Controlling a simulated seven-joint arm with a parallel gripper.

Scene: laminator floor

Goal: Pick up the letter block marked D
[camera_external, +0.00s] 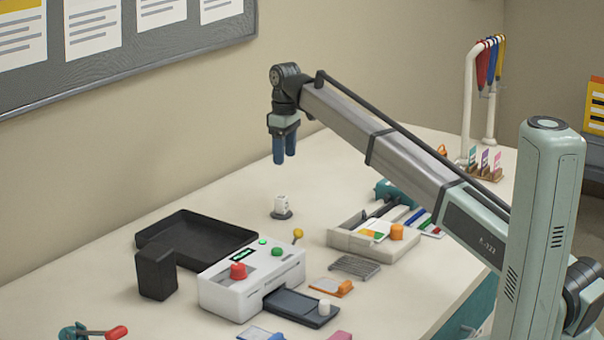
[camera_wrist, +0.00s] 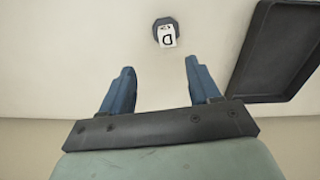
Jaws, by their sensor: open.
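The letter block marked D (camera_wrist: 167,40) is small and white with a dark letter, and it sits on a dark grey round base. In the external view the white block (camera_external: 281,203) stands upright on its grey base (camera_external: 281,214) near the middle of the table; its letter is too small to read there. My gripper (camera_external: 285,160) hangs above the table, higher than the block and apart from it, with blue fingers pointing down. In the wrist view my gripper (camera_wrist: 156,80) has its fingers spread and nothing between them. The block shows beyond the fingertips, near the top edge.
A black tray (camera_external: 163,226) lies left of the block, with a black bin (camera_external: 155,272) in front. A white laminator (camera_external: 225,292) with coloured knobs stands nearer the camera. A light organiser (camera_external: 352,241) is to the right. The table around the block is clear.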

